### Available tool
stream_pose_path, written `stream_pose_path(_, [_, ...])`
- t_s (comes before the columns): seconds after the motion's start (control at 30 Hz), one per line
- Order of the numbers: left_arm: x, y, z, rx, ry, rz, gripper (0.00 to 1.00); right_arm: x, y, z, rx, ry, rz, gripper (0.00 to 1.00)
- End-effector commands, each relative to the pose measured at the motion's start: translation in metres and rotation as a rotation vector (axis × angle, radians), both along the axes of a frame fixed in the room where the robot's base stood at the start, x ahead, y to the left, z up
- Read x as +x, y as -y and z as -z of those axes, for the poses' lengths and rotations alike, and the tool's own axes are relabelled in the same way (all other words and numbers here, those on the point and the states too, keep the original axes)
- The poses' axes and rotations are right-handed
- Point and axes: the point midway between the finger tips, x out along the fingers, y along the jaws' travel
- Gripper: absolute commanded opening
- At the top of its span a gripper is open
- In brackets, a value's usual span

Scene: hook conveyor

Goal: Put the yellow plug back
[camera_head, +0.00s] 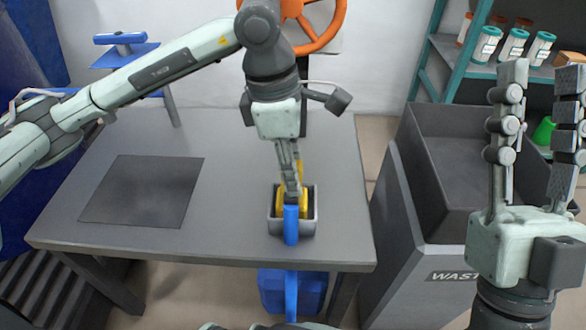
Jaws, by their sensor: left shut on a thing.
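The yellow plug (281,206) is at a small grey open box (305,222) on the table, at the box's inner left part. My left gripper (293,193) points down over the box and is shut on the yellow plug. The fingers cover part of the plug, so I cannot tell how deep it sits. A blue upright piece (291,226) stands at the front of the box, in front of the plug. My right gripper (540,75) is raised at the right, fingers up, open and empty.
The grey table (225,220) has a dark square mat (143,191) on the left and is otherwise clear. A grey waste bin (450,170) stands right of the table. A blue container (305,290) is below the front edge. A teal shelf (450,50) holds several jars.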

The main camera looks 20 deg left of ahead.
Motion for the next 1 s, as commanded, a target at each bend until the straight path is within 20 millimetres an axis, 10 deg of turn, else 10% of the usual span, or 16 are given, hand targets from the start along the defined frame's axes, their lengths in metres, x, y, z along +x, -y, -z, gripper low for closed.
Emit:
stream_pose_path(0.07, [0.000, 0.000, 0.001, -0.001, 0.001, 0.000, 0.00, -0.002, 0.001, 0.000, 0.005, 0.015, 0.001, 0.39])
stream_pose_path(0.1, [0.000, 0.000, 0.001, 0.000, 0.000, 0.000, 0.29, -0.003, 0.001, -0.001, 0.006, 0.021, 0.002, 0.39])
stream_pose_path(0.27, [0.000, 0.000, 0.001, 0.000, 0.000, 0.000, 0.49, -0.003, 0.001, -0.001, 0.006, 0.020, 0.002, 0.39])
stream_pose_path(0.67, [0.000, 0.000, -0.004, 0.000, 0.000, 0.000, 0.49, 0.002, -0.001, -0.002, -0.003, -0.014, 0.000, 0.39])
stream_pose_path(1.0, [-0.002, -0.010, -0.072, 0.000, 0.005, -0.001, 0.49, 0.021, -0.012, 0.015, -0.059, -0.189, -0.014, 0.39])
